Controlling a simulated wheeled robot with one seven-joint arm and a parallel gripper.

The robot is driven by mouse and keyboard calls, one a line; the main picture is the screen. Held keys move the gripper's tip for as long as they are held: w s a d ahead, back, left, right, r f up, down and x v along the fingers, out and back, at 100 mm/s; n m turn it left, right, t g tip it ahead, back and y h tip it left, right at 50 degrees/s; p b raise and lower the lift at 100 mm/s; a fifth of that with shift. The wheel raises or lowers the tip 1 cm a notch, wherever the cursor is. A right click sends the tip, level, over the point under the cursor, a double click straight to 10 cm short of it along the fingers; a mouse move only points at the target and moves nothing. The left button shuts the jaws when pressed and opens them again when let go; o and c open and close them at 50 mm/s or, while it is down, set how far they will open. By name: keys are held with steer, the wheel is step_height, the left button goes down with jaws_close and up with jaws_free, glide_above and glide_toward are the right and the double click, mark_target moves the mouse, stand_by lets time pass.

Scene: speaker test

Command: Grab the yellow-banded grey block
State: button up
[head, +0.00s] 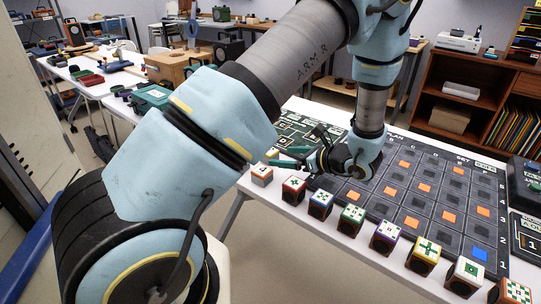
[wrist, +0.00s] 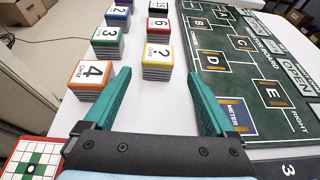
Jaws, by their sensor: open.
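In the head view my gripper (head: 290,157) hangs low over the far left part of the white table; the yellow-banded block is too small or hidden there to tell for sure.
An orange-banded block (wrist: 93,76) marked "4" stands just left of the left finger. A red-banded block (wrist: 158,28) stands behind the yellow one, and a green-banded block (wrist: 107,41) behind the orange one. A dark green board (wrist: 245,60) lies close on the right.

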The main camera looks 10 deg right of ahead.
mark_target(275, 155)
steer(key=p+x, duration=0.1)
steer(key=x, duration=0.4)
steer(key=shift+s+a+r, duration=0.15)
steer(key=shift+r, duration=0.05)
steer(key=shift+w+a+f, duration=0.25)
steer(key=shift+w, duration=0.05)
jaws_close()
stand_by(0.4)
